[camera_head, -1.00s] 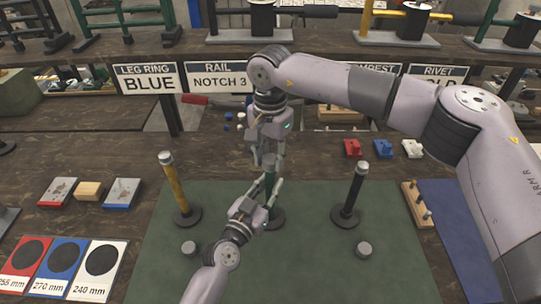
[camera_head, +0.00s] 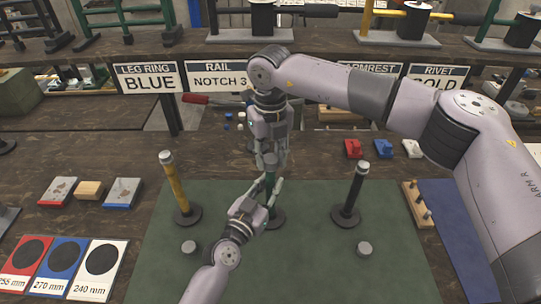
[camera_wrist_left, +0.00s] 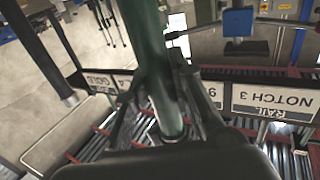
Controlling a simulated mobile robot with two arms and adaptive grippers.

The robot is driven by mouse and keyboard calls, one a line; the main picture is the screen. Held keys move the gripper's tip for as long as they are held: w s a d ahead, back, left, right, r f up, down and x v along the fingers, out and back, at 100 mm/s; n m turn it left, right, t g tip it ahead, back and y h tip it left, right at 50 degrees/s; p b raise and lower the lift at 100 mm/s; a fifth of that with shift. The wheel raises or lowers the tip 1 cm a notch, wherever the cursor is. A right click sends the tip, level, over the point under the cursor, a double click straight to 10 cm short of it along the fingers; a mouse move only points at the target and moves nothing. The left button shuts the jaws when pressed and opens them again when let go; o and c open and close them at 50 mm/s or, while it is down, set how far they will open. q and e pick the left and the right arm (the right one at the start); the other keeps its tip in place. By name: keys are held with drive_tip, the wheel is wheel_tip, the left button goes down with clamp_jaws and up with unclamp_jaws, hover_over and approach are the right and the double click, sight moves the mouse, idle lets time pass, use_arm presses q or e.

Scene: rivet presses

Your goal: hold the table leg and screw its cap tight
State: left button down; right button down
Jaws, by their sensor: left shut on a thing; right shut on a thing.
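The green table leg (camera_head: 270,187) stands upright on a dark round base (camera_head: 276,221) on the green mat (camera_head: 310,270). My left gripper (camera_head: 268,198) comes in from the lower left and is shut around the leg's shaft. In the left wrist view the green leg (camera_wrist_left: 148,45) runs between the two dark fingers. My right gripper (camera_head: 270,168) points down from above, shut at the top of the same leg. The cap is hidden by its fingers, so how it sits on the leg cannot be seen.
A yellow leg (camera_head: 175,185) stands left and a black leg (camera_head: 353,190) right, both capped and on round bases. Two loose grey caps (camera_head: 189,248) (camera_head: 364,248) lie on the mat. Signs (camera_head: 149,80) line the back shelf. The front of the mat is clear.

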drive_tip(key=m, duration=1.2)
drive_tip(key=shift+m, duration=0.4)
drive_tip(key=c, duration=1.1)
unclamp_jaws()
wheel_tip(320, 180, up, 12)
use_arm(q)
drive_tip(key=c, duration=1.3)
unclamp_jaws()
drive_tip(key=shift+c, duration=0.2)
